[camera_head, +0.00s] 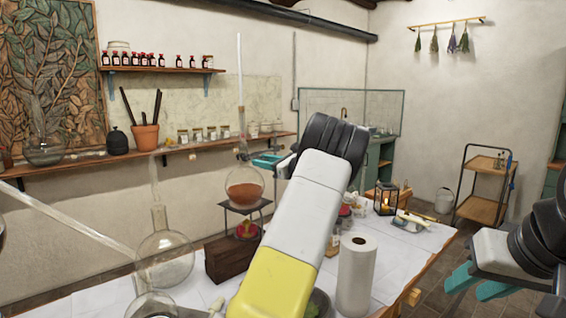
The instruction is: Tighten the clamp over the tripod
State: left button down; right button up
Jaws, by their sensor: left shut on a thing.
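A round flask (245,188) with orange-brown contents sits on a dark metal tripod (262,207), left of the middle. A thin glass tube rises from its neck. The clamp (241,150) is at the flask's neck, above the tripod; it is small and partly hidden. My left gripper (259,161) has its teal fingers at the clamp, just right of the neck, and is shut on it. The exact grip is too small to see. My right gripper (478,284) is at the lower right, far from the clamp, with its teal fingers apart and empty.
Clear glass flasks (165,260) and a slanting glass tube (75,228) stand left on the white tiled table (400,262). A paper roll (356,273) and a lantern (386,199) stand to the right. My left arm hides the table's middle.

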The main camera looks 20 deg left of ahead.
pick_arm(q)
jog(key=shift+m, duration=0.9)
jog(key=c, duration=1)
grip_release()
jog(key=v, duration=0.7)
jog(key=shift+d, duration=0.4)
jog(key=shift+s, duration=0.1)
